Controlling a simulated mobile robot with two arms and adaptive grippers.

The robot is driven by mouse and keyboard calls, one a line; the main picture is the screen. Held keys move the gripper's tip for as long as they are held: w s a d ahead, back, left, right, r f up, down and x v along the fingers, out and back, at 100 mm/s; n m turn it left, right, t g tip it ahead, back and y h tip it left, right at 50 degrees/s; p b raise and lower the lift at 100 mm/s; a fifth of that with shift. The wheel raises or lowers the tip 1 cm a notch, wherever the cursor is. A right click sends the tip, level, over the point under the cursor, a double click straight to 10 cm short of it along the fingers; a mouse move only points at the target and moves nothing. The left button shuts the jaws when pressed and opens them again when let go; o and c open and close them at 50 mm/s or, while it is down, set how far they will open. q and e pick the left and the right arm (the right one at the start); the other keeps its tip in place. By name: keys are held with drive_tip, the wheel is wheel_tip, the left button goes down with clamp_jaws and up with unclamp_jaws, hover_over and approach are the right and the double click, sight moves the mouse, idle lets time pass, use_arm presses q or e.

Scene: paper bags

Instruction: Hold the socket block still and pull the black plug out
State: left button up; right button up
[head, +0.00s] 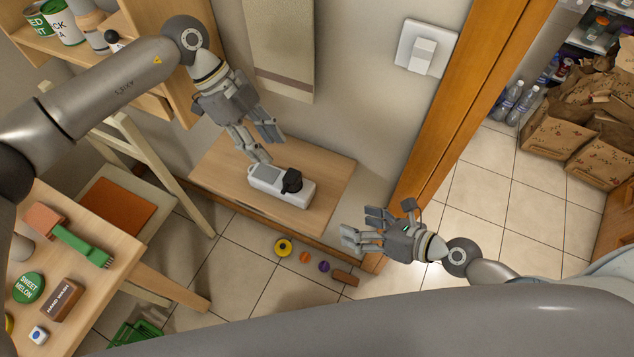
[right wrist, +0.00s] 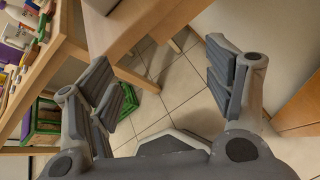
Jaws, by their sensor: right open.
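The white socket block (head: 262,185) lies on a low wooden bench against the wall, in the head view. The black plug (head: 291,181) sits upright in its right part. My left gripper (head: 268,149) is above the block's left end, fingers pointing down and spread apart. It looks open and empty; I cannot tell whether a fingertip touches the block. My right gripper (head: 359,225) is open and empty, to the right of and nearer than the block, apart from it. In the right wrist view its fingers (right wrist: 165,92) are wide apart with floor tiles between them; the block and plug do not show.
The bench top (head: 215,168) is otherwise bare. A towel (head: 281,50) hangs above it. A wooden door frame (head: 425,130) stands right of it. Several small round things and a brown block (head: 346,278) are by the bench's front edge. A cluttered table (head: 110,235) is at left.

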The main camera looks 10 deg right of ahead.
wheel_tip(320, 180, up, 4)
drive_tip(key=a+y, duration=0.1)
drive_tip(key=a, duration=0.2)
drive_tip(key=n+y, duration=0.1)
drive_tip(key=n, duration=0.6)
approach(277, 178)
drive_tip(key=shift+g, duration=0.4)
drive_tip(key=x, duration=1)
drive_tip(key=shift+w+r, duration=0.1)
drive_tip(key=shift+w, duration=0.15)
drive_tip(key=c, duration=1)
